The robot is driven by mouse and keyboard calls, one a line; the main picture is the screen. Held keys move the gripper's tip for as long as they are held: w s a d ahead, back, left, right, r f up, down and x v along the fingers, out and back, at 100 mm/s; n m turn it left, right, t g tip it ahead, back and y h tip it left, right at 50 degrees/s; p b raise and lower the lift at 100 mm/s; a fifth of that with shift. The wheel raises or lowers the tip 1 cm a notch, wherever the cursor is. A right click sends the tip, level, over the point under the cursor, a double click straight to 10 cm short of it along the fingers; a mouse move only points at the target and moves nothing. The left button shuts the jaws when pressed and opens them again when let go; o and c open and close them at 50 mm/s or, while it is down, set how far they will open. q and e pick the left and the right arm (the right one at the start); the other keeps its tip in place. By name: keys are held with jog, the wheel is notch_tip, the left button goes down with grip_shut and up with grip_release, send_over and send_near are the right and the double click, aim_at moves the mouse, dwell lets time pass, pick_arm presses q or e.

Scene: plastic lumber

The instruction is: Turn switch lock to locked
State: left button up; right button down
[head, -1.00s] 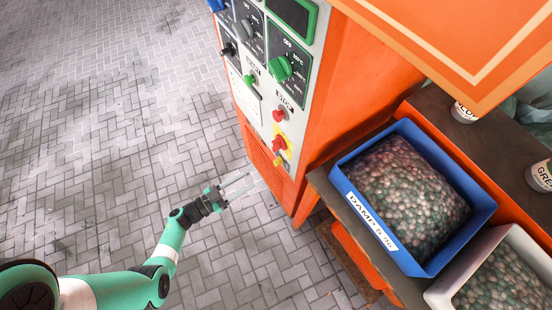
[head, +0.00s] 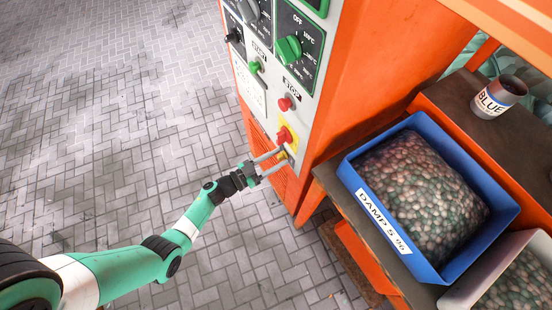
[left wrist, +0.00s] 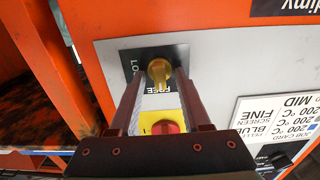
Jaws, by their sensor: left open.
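The brass switch lock (left wrist: 159,74) sits on a black plate (left wrist: 133,56) with white lettering in the left wrist view. "FREE" reads beside its lower end, and the start of "LO..." shows at the left. The brass handle points toward the "FREE" lettering. My left gripper (left wrist: 158,80) is open, with one finger on each side of the handle; I cannot tell whether they touch it. In the head view, the left gripper (head: 282,157) reaches the low corner of the orange machine's panel, and its fingertips partly hide the lock. My right gripper is not in view.
A red knob on a yellow plate (head: 286,136) is right beside the lock. A red stop button (head: 286,104) and green switch (head: 288,49) are farther up the panel. A blue bin (head: 440,268) of pellets and a "BLUE" can (head: 492,100) stand at right. Floor at left is clear.

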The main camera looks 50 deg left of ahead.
pick_arm(q)
jog(key=shift+s, duration=0.1)
grip_shut()
jog(key=shift+m, duration=0.4)
jog(key=m, duration=0.3)
jog(key=shift+m, duration=0.4)
jog(key=m+b, duration=0.1)
jog(key=m, duration=0.5)
jog(key=m+b, duration=0.2)
jog(key=m, duration=0.5)
jog(key=shift+d+f, duration=0.1)
jog(key=shift+f, duration=0.1)
jog(key=shift+m, duration=0.3)
